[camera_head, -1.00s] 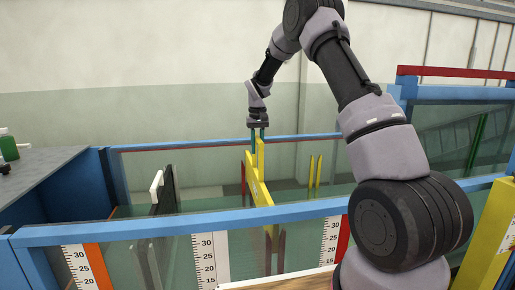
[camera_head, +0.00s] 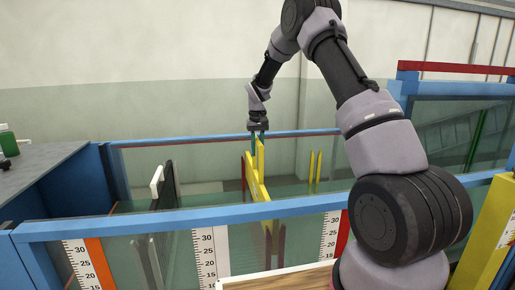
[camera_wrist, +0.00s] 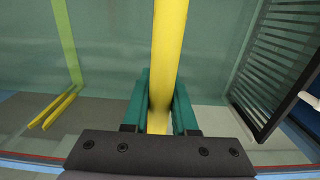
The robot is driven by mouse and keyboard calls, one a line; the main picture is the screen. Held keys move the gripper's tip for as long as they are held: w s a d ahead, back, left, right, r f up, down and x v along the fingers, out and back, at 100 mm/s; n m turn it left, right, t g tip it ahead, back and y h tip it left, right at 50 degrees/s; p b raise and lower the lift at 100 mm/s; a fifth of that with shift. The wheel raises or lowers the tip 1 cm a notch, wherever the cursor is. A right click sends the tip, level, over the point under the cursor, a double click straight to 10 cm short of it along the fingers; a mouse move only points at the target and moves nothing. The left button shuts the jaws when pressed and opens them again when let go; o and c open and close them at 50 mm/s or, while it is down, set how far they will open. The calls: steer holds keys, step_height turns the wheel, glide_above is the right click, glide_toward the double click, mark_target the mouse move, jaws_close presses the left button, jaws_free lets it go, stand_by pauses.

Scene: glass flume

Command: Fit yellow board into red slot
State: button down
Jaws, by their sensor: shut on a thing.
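The yellow board (camera_head: 252,172) stands upright inside the glass flume and runs from the far wall toward the near wall. My gripper (camera_head: 258,138) is shut on its top at the far end. In the wrist view the green fingers of my gripper (camera_wrist: 160,105) lie on both sides of the yellow board (camera_wrist: 171,40). A dark red upright strip (camera_head: 243,172), perhaps one side of the red slot, shows just left of the board at the far wall. The board's lower edge is seen only dimly through the glass, so I cannot tell whether it sits in the slot.
A black grate (camera_head: 170,185) with a white handle (camera_head: 156,181) stands to the left in the flume. A pair of yellow strips (camera_head: 315,168) is on the far wall to the right. Blue rails (camera_head: 170,221) edge the flume. A grey table (camera_head: 40,168) is at left.

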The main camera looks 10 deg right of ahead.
mark_target(258, 175)
steer(key=shift+f, duration=1.9)
steer(key=shift+f, duration=3.25)
steer(key=shift+f, duration=3.2)
steer(key=c, duration=0.6)
jaws_free()
